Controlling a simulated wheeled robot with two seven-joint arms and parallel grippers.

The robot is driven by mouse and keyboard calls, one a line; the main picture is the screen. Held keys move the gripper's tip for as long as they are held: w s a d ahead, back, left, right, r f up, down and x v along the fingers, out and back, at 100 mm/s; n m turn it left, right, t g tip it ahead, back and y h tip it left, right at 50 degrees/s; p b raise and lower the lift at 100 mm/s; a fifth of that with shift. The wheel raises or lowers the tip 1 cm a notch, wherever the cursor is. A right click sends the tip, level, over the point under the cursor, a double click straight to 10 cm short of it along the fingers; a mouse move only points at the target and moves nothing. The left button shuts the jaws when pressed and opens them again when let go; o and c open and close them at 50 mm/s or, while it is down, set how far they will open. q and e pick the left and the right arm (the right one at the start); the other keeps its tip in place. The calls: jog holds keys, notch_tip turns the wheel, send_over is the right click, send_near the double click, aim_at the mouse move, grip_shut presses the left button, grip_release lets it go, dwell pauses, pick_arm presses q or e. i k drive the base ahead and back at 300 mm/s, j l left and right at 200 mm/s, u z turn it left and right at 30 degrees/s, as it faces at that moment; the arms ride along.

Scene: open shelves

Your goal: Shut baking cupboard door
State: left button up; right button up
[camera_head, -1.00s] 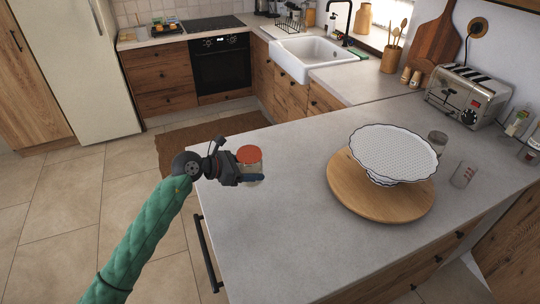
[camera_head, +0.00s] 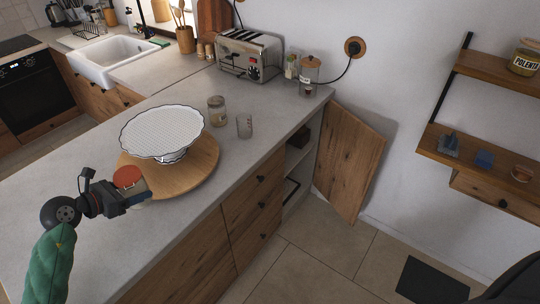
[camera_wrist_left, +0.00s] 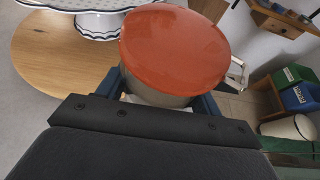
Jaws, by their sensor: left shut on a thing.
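The wooden cupboard door (camera_head: 350,162) stands open at the far right end of the counter, swung out towards the wall. The cupboard's open inside (camera_head: 297,165) shows shelves with a dark item. My left gripper (camera_head: 128,195) is shut on a jar with a red-orange lid (camera_head: 127,177), held over the counter by the round board, well to the left of the door. The same lid fills the middle of the left wrist view (camera_wrist_left: 175,48), hiding most of the jar. My right gripper is not in view.
A white cake stand (camera_head: 162,130) sits on a round wooden board (camera_head: 205,165). A glass jar (camera_head: 217,110) and a glass (camera_head: 244,126) stand behind it. A toaster (camera_head: 248,58) is at the back. Wall shelves (camera_head: 485,145) are at right. Tiled floor before the door is clear.

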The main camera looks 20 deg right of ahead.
aim_at(350, 153)
jog(key=l, duration=0.45)
jog(key=i+l+z, duration=0.1)
jog(key=l, duration=0.4)
jog(key=i+l, duration=0.15)
jog(key=l, duration=0.3)
jog(key=l+z, duration=0.1)
jog(key=l, duration=0.4)
jog(key=i+l, duration=0.15)
jog(key=l, duration=0.3)
